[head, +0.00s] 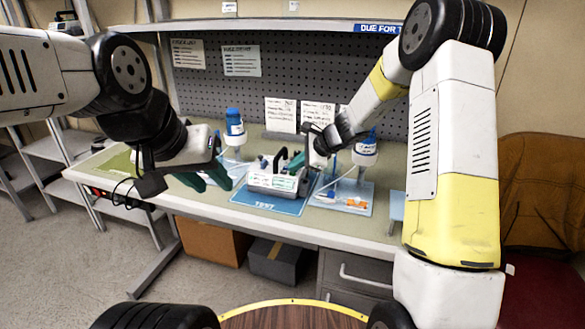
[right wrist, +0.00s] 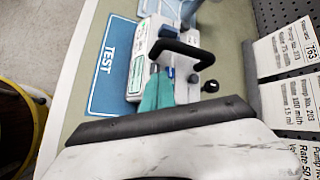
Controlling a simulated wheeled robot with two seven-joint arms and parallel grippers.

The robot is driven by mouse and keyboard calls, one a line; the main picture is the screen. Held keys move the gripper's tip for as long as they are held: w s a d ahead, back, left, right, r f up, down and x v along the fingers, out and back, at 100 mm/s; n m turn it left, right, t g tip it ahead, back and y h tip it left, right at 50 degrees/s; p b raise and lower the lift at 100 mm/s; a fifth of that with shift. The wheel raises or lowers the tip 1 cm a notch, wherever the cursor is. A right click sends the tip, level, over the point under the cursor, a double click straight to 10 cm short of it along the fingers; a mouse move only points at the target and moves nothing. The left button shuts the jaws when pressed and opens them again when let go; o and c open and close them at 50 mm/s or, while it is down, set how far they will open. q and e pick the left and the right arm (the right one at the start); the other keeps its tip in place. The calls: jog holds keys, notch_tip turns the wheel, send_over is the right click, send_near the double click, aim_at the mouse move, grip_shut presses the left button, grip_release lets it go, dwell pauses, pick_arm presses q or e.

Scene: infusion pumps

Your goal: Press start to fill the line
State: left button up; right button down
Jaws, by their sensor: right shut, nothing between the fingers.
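The infusion pump (head: 272,183), a small white box with a lit display and a dark carry handle, stands on the blue TEST mat (head: 268,205). In the right wrist view the pump (right wrist: 138,62) and its black handle (right wrist: 182,52) lie just beyond my fingers. My right gripper (head: 296,162) is shut and empty, close to the pump's right end; its teal fingers (right wrist: 157,92) show beside the handle. Whether they touch the pump is unclear. My left gripper (head: 212,178) is left of the pump, teal fingers apart and empty. The start button cannot be made out.
Blue-capped bottles stand behind left (head: 234,128) and at right (head: 366,150) of the pump. A pale blue tray (head: 352,208) with tubing and orange pieces lies right. A pegboard (head: 290,75) with notes closes the back. The bench's left end has free room.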

aim_at(295, 174)
jog(key=shift+r, duration=0.5)
jog(key=shift+r, duration=0.1)
jog(key=shift+r, duration=2.4)
jog(key=s+d+r+n, duration=0.2)
jog(key=s+r+n, duration=0.3)
jog(key=s+r, duration=0.35)
jog(key=s+d+r+n+h, duration=0.1)
jog(key=s+d+n, duration=0.2)
jog(key=s, duration=0.6)
jog(key=s+d+r+n+h, duration=0.1)
jog(key=s+d+n, duration=0.3)
jog(key=s, duration=0.4)
jog(key=s+d+n+h, duration=0.3)
jog(key=s+d+n, duration=0.1)
jog(key=s, duration=0.5)
jog(key=shift+s+d+r+n+t, duration=0.2)
jog(key=shift+s+r+n+t, duration=0.15)
jog(key=shift+r+n+t, duration=0.05)
